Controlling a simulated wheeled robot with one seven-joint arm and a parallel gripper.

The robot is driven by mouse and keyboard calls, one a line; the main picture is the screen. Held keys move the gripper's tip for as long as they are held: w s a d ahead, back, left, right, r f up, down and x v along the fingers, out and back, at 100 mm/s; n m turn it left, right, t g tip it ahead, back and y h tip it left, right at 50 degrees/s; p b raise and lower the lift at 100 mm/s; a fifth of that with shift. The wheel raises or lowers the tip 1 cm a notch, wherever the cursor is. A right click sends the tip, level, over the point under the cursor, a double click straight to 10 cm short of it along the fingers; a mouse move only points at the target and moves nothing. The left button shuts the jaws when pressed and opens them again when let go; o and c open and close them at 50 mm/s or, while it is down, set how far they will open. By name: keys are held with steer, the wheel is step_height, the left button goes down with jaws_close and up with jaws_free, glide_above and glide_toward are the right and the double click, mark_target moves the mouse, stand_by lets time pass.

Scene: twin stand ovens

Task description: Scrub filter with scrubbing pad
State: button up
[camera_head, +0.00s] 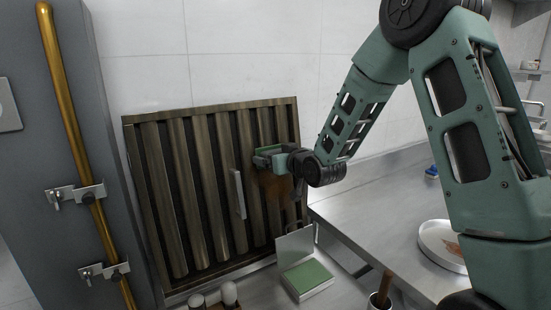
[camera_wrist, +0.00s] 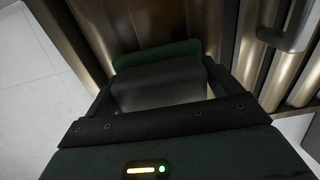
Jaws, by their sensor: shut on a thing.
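The filter (camera_head: 206,215), a large metal baffle panel with vertical slats and a handle (camera_head: 239,193), leans against the tiled wall. A brownish stained patch (camera_head: 279,191) shows on its right part, just below my gripper. My gripper (camera_head: 264,158) is at the filter's upper right. It is shut on the scrubbing pad (camera_wrist: 156,53), which has a dark green face and a grey body in the wrist view. The pad's green face is turned toward the slats. Whether it touches them I cannot tell. The filter's handle shows at the wrist view's upper right (camera_wrist: 291,27).
A green-topped block (camera_head: 307,278) lies on the lower counter by a small upright metal plate (camera_head: 295,246). White-topped shakers (camera_head: 229,293) and a cup with a wooden handle (camera_head: 381,292) stand in front. A round white dish (camera_head: 443,243) sits on the right counter. A grey cabinet with a brass pipe is at left.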

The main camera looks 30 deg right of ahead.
mark_target(274, 186)
steer(key=shift+f, duration=0.1)
steer(key=shift+s+f+b, duration=0.2)
steer(key=shift+f+b, duration=0.6)
steer(key=shift+b, duration=0.05)
steer(key=shift+s+f+b, duration=0.2)
steer(key=shift+f+b, duration=0.55)
steer(key=shift+b, duration=0.05)
steer(key=shift+f, duration=0.1)
steer(key=f+b, duration=0.2)
steer(key=b, duration=0.1)
steer(key=shift+s+f, duration=0.2)
steer(key=shift+f, duration=0.15)
steer(key=shift+f, duration=0.1)
steer(key=shift+s+f+b, duration=0.2)
steer(key=shift+f+b, duration=0.6)
steer(key=shift+b, duration=0.15)
steer(key=shift+s+f+b, duration=0.2)
steer(key=shift+f+b, duration=0.55)
steer(key=shift+b, duration=0.2)
